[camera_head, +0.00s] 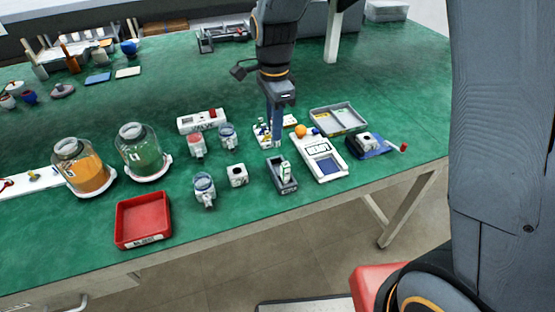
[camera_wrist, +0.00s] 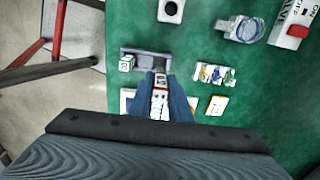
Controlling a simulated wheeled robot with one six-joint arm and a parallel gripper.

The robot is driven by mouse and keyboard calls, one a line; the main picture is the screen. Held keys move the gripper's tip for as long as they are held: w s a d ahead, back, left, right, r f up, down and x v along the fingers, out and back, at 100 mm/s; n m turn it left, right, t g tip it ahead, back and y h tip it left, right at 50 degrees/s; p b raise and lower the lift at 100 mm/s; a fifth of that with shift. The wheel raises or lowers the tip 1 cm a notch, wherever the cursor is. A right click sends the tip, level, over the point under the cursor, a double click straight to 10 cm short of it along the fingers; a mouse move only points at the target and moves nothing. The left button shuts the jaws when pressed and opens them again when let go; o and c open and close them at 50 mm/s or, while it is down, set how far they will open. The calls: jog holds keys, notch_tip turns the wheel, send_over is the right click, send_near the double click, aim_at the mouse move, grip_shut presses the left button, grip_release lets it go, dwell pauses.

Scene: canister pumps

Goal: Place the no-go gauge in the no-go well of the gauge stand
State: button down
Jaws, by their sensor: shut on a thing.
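My gripper (camera_head: 276,143) points straight down over the table, behind the far end of the dark grey gauge stand (camera_head: 292,187). In the wrist view its two blue fingers (camera_wrist: 163,92) are shut on a white block with a red band, the no-go gauge (camera_wrist: 160,103). In the head view I cannot make out the held gauge. The stand also shows in the wrist view (camera_wrist: 148,53), just ahead of the fingers. A white gauge with green marking (camera_head: 286,172) stands upright in its near end; it also shows in the wrist view (camera_wrist: 126,63). The far end looks empty.
A white panel with a blue area (camera_head: 326,165) lies right of the stand. A white block (camera_head: 237,175) and a clear-topped pump (camera_head: 204,190) stand left. A red tray (camera_head: 143,218) is front left.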

jog(key=f, duration=0.3)
jog(key=f+p, duration=0.1)
jog(key=f, duration=0.1)
jog(key=shift+d+f, duration=0.25)
jog(key=shift+f+p, duration=0.55)
jog(key=shift+f, duration=1.5)
jog(key=shift+f, duration=0.15)
jog(key=c, duration=1.6)
grip_release()
jog(key=shift+c, duration=0.2)
notch_tip(320, 180, up, 12)
jog(key=b, duration=0.2)
jog(key=shift+b, duration=0.4)
jog(key=s+d+f+n+t, duration=0.1)
jog(key=s+d+n, duration=1.3)
jog(key=s+d, duration=0.1)
jog(key=shift+f+n, duration=0.15)
jog(key=shift+n, duration=0.25)
